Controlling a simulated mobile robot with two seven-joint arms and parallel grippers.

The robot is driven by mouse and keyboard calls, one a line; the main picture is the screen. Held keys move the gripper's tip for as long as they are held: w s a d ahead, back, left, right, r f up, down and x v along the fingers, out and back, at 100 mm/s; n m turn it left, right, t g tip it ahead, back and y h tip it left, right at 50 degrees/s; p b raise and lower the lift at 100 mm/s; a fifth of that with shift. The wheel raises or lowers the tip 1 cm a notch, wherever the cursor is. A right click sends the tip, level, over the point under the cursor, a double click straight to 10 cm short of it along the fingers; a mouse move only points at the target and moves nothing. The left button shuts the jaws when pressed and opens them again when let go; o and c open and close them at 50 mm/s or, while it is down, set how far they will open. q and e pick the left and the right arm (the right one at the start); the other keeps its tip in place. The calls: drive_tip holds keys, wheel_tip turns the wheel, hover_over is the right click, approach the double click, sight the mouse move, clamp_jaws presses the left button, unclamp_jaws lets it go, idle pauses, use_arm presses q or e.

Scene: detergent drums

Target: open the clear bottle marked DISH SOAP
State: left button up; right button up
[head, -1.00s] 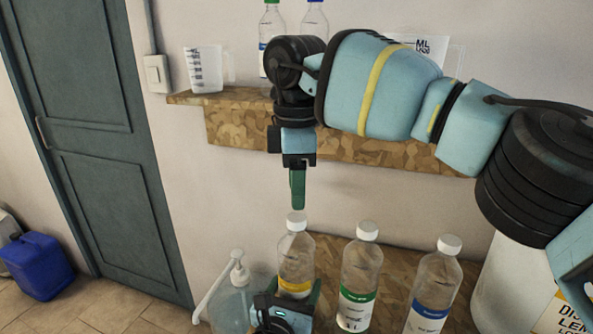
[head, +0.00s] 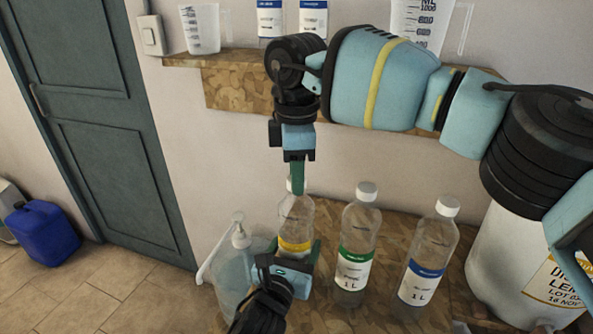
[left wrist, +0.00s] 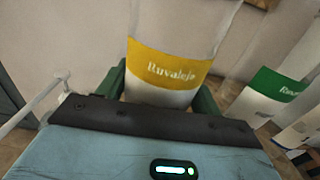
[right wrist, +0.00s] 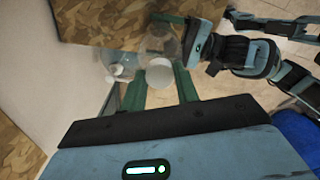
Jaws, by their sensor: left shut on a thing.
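A clear bottle with a yellow label band (head: 295,246) and a white cap stands upright at the front left of the lower worktop. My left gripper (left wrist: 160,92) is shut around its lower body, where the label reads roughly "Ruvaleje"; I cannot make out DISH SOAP. My right gripper (head: 297,192) points straight down over this bottle and partly hides its cap in the head view. In the right wrist view the white cap (right wrist: 158,73) shows between the two green fingers, with gaps beside it. The right gripper is open.
Similar clear bottles with a green band (head: 353,256) and a blue band (head: 424,272) stand to the right. A pump bottle (head: 233,275) is close on the left. A large white drum (head: 510,270) stands far right. The upper shelf (head: 235,90) holds jugs and bottles behind my right arm.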

drive_tip(key=c, duration=0.4)
drive_tip(key=n, duration=0.6)
drive_tip(key=shift+n, duration=0.3)
drive_tip(key=n, duration=2)
drive_tip(key=shift+r+n, duration=0.1)
drive_tip(key=shift+n, duration=0.2)
drive_tip(key=n, duration=0.4)
drive_tip(key=shift+a+n, duration=0.1)
drive_tip(key=shift+n, duration=0.2)
drive_tip(key=n, duration=1.5)
drive_tip(key=shift+n, duration=0.3)
drive_tip(key=n, duration=0.6)
drive_tip(key=shift+n, duration=0.4)
